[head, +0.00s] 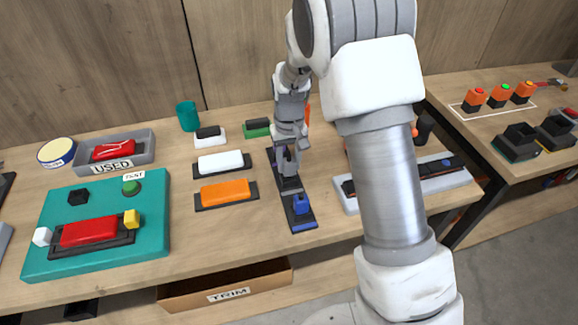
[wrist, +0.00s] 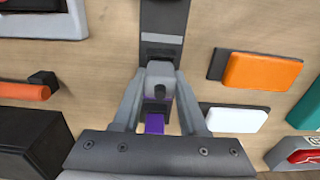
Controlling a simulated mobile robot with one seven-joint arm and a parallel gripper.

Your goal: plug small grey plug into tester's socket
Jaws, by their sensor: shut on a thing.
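My gripper (wrist: 160,85) is shut on a small grey plug (wrist: 160,72), which has a dark round spot on its face. In the head view my gripper (head: 287,165) is over the dark rack strip (head: 303,222) in the middle of the bench; the plug is mostly hidden there. I cannot tell whether the plug is clear of the rack. The teal tester (head: 60,268) lies at the left, apart from my gripper. It has a black socket-like block (head: 78,197), a green TEST button (head: 131,187) and a red block (head: 88,232) between white and yellow ends.
A blue plug (head: 300,204) stands at the rack's near end; something purple (wrist: 154,124) shows behind the grey plug. Orange (head: 225,191) and white (head: 220,162) blocks lie between rack and tester. The USED tray (head: 142,154) and a teal cup (head: 188,116) stand behind.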

